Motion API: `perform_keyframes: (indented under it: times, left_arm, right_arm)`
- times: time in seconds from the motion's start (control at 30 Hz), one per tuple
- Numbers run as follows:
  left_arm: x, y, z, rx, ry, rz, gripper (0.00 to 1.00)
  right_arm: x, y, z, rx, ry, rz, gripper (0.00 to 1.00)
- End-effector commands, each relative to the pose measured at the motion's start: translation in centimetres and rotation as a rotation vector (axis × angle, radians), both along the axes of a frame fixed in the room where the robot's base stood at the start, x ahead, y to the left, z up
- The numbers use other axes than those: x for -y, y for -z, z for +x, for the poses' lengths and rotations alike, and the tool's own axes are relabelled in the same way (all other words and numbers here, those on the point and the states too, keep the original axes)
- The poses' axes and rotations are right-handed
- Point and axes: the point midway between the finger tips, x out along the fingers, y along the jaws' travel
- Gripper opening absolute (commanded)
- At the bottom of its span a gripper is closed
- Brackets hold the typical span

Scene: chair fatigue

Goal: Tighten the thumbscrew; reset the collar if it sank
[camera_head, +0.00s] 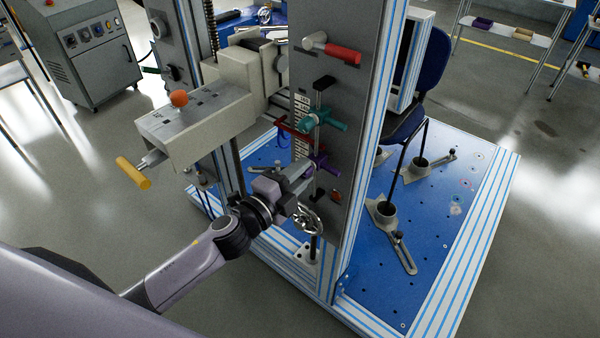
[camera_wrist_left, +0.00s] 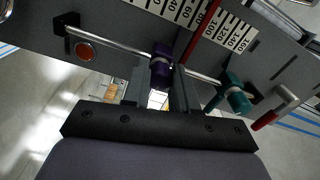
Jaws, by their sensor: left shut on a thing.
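A purple collar (camera_head: 322,163) sits low on a thin vertical rod on the grey machine column; in the left wrist view it (camera_wrist_left: 161,62) lies between my finger tips. My left gripper (camera_head: 303,181) is shut on it; the thumbscrew's own shape is largely hidden by the fingers. The fingers also show in the left wrist view (camera_wrist_left: 160,88). A teal collar (camera_head: 325,120) with a side knob sits higher on the same rod, apart from the purple one; it also shows in the left wrist view (camera_wrist_left: 234,94). My right gripper is not in view.
A numbered scale (camera_head: 300,107) and a red pointer (camera_wrist_left: 203,32) are beside the rod. A red-handled lever (camera_head: 342,53) is above, a red button (camera_wrist_left: 85,51) and a handwheel (camera_head: 308,219) below. A grey block with a yellow handle (camera_head: 133,172) juts out left.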

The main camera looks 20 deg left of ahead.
Motion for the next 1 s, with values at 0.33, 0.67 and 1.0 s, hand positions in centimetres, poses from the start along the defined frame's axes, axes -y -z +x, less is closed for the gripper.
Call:
perform_keyframes:
  times: [0.33, 0.67, 1.0]
  left_arm:
    - [-0.01, -0.05, 0.0, 0.104, 0.0, 0.288, 0.0]
    - [0.0, -0.11, 0.02, 0.167, 0.0, 0.456, 0.0]
    - [0.01, -0.12, 0.02, 0.188, 0.0, 0.514, 0.0]
  right_arm:
    - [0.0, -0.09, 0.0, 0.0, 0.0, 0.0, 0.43]
    - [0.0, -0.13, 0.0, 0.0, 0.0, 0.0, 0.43]
    - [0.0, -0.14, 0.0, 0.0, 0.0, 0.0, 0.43]
